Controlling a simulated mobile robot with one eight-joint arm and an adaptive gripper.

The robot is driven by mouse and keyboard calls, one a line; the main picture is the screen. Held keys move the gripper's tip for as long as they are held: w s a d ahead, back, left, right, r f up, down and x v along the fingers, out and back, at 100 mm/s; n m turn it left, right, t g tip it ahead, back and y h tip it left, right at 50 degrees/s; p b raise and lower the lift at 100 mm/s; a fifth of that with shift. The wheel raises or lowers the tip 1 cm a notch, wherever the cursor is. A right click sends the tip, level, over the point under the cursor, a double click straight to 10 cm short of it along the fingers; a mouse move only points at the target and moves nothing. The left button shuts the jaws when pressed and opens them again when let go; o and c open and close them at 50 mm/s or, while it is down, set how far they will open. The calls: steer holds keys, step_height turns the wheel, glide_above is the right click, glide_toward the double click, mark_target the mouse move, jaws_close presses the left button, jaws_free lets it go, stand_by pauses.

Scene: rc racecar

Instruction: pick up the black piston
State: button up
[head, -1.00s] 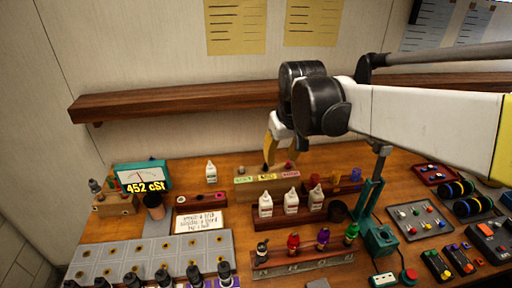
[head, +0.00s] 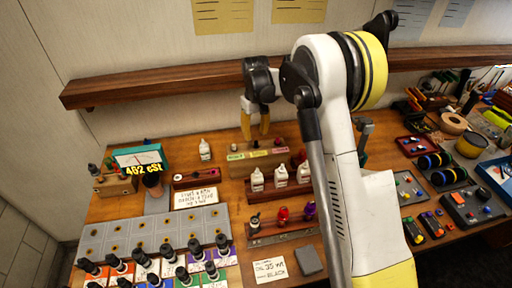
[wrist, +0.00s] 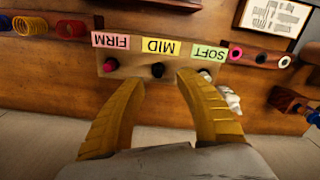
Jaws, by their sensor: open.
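The wooden block (wrist: 132,64) with pink FIRM, yellow MID and green SOFT labels holds small round-headed pistons. The black piston (wrist: 158,70) stands at the MID label in the wrist view, between my fingertips in the picture. A magenta piston (wrist: 110,66) stands at FIRM. My gripper (wrist: 157,84) is open and empty, with yellow fingers. In the head view, my gripper (head: 256,137) hangs over the back of the labelled block (head: 240,166). I cannot tell its height above the piston.
White bottles (head: 257,180) stand in a rack in front of the block; another bottle (head: 205,150) stands to its left. A wooden shelf (head: 160,84) runs along the wall behind. My arm hides part of the bench's right half. Several black-topped pieces (head: 194,245) stand at the front left.

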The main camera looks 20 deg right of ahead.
mark_target(256, 142)
step_height(256, 142, down, 6)
steer(key=shift+w+d+r+b, duration=0.1)
steer(key=shift+d+r+b, duration=0.05)
steer(key=shift+b, duration=0.2)
jaws_close()
